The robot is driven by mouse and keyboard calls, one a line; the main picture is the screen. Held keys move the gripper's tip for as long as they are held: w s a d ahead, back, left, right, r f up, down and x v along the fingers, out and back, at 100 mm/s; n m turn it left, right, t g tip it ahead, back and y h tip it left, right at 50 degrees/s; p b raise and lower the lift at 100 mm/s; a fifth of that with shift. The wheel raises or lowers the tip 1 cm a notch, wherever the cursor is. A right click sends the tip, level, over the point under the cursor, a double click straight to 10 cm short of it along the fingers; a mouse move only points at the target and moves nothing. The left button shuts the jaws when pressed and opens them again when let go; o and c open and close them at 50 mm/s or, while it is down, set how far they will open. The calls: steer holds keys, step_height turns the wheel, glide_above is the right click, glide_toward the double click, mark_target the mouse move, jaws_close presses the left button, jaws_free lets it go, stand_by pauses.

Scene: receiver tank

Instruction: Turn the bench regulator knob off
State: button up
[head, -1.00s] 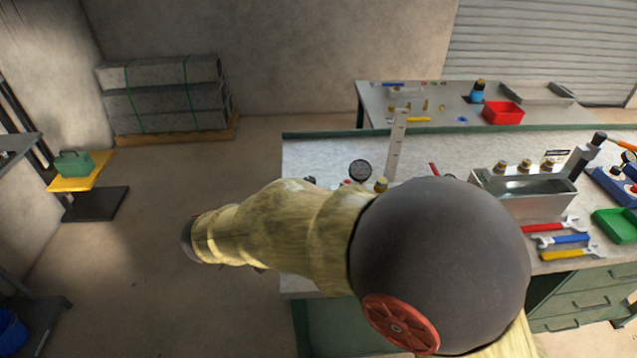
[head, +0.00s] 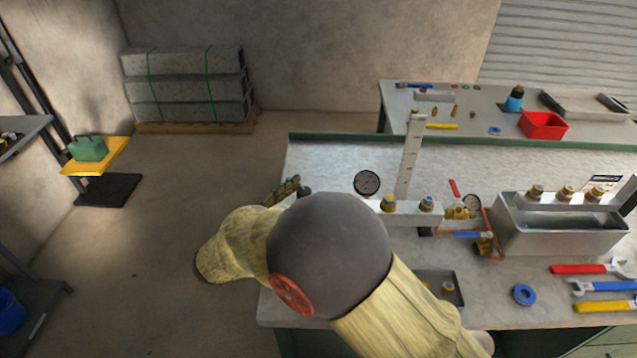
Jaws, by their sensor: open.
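The pale manifold block (head: 408,215) with brass and blue fittings is further right, partly behind my arm.
The bench (head: 330,155) carries an upright white scale (head: 410,155), a metal tank (head: 560,235), a blue ring (head: 523,294) and wrenches (head: 590,268) on the right. A rear table (head: 470,105) holds a red bin (head: 543,125).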

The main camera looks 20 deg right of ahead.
steer(key=shift+b+x, duration=0.55)
steer(key=shift+x, duration=2)
steer(key=c, duration=0.3)
jaws_close()
